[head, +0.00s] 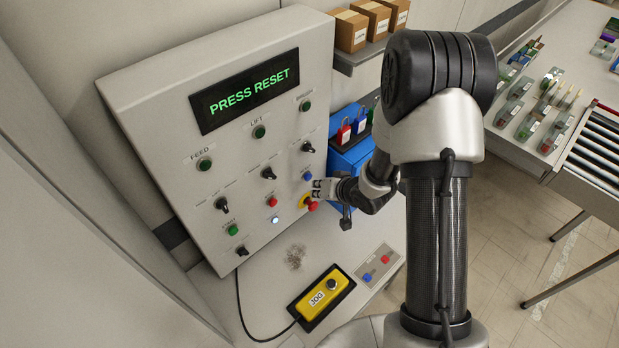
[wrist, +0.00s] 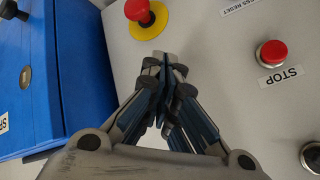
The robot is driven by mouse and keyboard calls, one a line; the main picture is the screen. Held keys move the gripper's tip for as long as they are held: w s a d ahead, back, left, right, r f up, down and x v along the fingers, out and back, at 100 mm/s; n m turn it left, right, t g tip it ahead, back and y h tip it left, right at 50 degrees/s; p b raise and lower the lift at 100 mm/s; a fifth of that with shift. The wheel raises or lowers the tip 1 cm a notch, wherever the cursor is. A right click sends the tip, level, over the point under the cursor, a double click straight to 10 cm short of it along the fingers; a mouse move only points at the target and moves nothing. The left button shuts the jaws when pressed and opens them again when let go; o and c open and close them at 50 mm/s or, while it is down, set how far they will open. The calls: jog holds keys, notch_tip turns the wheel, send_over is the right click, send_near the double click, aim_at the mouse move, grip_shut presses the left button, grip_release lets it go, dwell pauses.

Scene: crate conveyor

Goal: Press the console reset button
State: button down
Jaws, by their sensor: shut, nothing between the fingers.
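The grey console (head: 150,110) fills the left of the head view, its screen (head: 245,90) reading "PRESS RESET". A lit bluish-white button (head: 275,220) is low on the panel, below a red button (head: 272,202). The red STOP button (wrist: 273,53) is at right. A red mushroom button on a yellow disc (head: 306,201) is also at the wrist view's top (wrist: 148,22). My gripper (head: 316,188) is shut and empty beside it (wrist: 168,62); contact is unclear.
A blue box (head: 350,152) with padlocks stands right of the console. On the shelf below lie a yellow JOG pendant (head: 335,290) with a cable and a grey plate (head: 377,265) with red and blue parts. Cartons (head: 350,30) sit behind; a roller conveyor (head: 597,150) is at right.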

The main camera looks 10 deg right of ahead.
jog(key=shift+w+a, duration=0.3)
jog(key=shift+w, duration=0.05)
jog(key=shift+w+a+p, duration=0.2)
jog(key=shift+w+p, duration=0.1)
jog(key=shift+w, duration=0.1)
dwell(0.8)
jog(key=shift+s+d, duration=0.45)
jog(key=shift+s, duration=0.25)
jog(key=s+d, duration=0.2)
jog(key=s, duration=0.2)
jog(key=shift+s+d, duration=0.1)
jog(key=shift+d, duration=0.3)
dwell(0.9)
